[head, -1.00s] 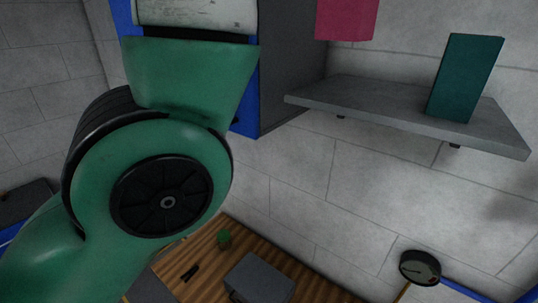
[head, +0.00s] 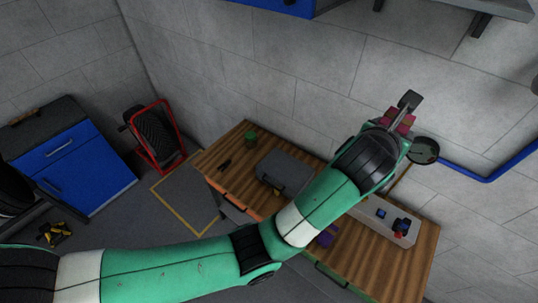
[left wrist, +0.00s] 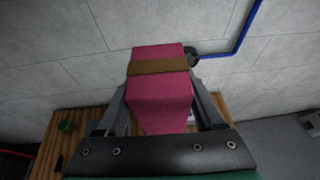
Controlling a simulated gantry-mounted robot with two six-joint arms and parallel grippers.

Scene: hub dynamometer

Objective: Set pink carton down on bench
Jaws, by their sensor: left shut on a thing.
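The pink carton (left wrist: 160,100) has a brown band around it and is held between the two fingers of my left gripper (left wrist: 163,88) in the left wrist view. In the head view the carton (head: 405,121) is mostly hidden by my left wrist and gripper (head: 398,112). It is up in front of the grey wall, and its height over the bench is hard to judge. The wooden bench (head: 400,268) stands below along the wall, partly covered by my left arm. My right gripper is not in view.
On the bench are a grey case (head: 283,170), a green cup (head: 250,139), a purple item (head: 326,238) and a light tray (head: 378,226) with small blue parts. A round gauge (head: 424,151) and a blue pipe (head: 487,178) are close to the carton. A shelf (head: 500,8) hangs above.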

